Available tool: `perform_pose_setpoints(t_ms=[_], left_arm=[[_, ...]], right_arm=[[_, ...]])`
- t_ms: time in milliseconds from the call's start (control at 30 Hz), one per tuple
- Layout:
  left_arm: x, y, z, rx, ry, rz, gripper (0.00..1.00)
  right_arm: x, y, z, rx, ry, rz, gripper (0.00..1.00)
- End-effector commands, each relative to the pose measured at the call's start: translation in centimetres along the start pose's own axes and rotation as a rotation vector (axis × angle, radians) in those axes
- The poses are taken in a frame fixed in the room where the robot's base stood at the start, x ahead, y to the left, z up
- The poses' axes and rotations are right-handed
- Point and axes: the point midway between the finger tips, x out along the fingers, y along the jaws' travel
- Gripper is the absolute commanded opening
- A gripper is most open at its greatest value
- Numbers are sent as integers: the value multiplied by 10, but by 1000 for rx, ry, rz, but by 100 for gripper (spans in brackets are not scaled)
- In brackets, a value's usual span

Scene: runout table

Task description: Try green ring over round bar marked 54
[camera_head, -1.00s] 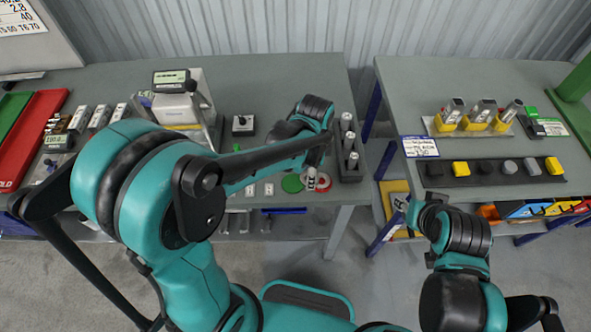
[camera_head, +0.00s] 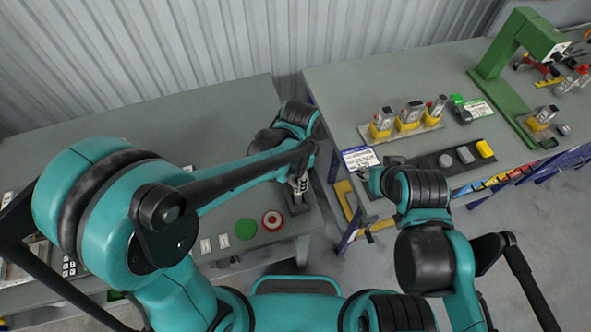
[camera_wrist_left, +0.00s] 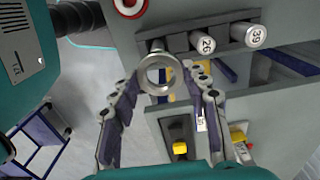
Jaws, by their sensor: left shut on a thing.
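My left gripper (camera_wrist_left: 158,74) is shut on a grey metal ring (camera_wrist_left: 158,88), held between its two fingertips; no green shows on it. In the head view the gripper (camera_head: 299,183) is over the dark bar rack (camera_head: 296,206) at the table's right end. In the wrist view the rack (camera_wrist_left: 182,42) holds round bars marked 26 (camera_wrist_left: 205,43) and 39 (camera_wrist_left: 252,36). A third bar (camera_wrist_left: 156,46) is behind the ring, its number hidden. I cannot tell whether the ring touches it. My right gripper (camera_head: 371,176) is by the right bench; its fingers are unclear.
A bare green disc (camera_head: 246,229) and a red disc (camera_head: 272,220) with a ring on it lie left of the rack. The right bench (camera_head: 350,90) carries yellow-based tools (camera_head: 408,117) and a dark tray (camera_head: 428,163). A gap separates the tables.

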Motion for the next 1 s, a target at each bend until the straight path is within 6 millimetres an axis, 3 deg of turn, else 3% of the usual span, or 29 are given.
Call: perform_pose_setpoints(t_ms=[467,1000], left_arm=[[2,0,0,-1,0,0,12],[41,0,0,0,0,0,12]], right_arm=[[3,0,3,0,0,0,40],[31,0,23,0,0,0,40]])
